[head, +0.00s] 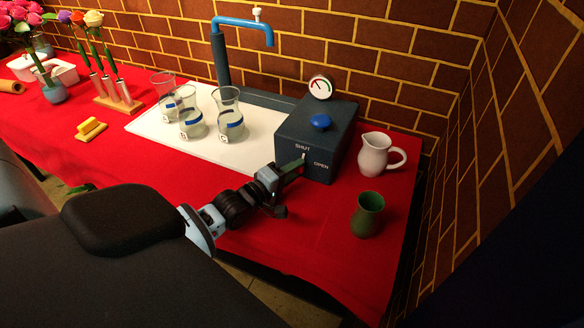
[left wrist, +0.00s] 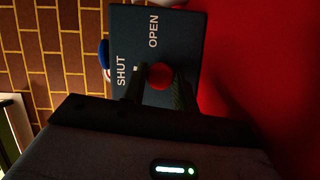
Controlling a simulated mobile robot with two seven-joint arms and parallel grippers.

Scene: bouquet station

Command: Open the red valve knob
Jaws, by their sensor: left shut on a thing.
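The red valve knob (left wrist: 160,75) shows in the left wrist view on the front of a dark box (head: 337,123), beside the printed words SHUT and OPEN. In the head view my gripper hides the knob. My left gripper (head: 292,169) reaches the front face of the box, near the SHUT label. Its two dark fingers lie on either side of the knob in the left wrist view, and it is shut on the knob. A small white mark (left wrist: 137,68) shows near the SHUT label. My right gripper is not in view.
A blue knob (head: 320,122) and a gauge (head: 320,87) are on top of the box. A white pitcher (head: 374,158) and green cup (head: 368,217) stand to its right. Several glass vases (head: 229,117) stand on a white board (head: 150,124) under a blue tap (head: 240,22).

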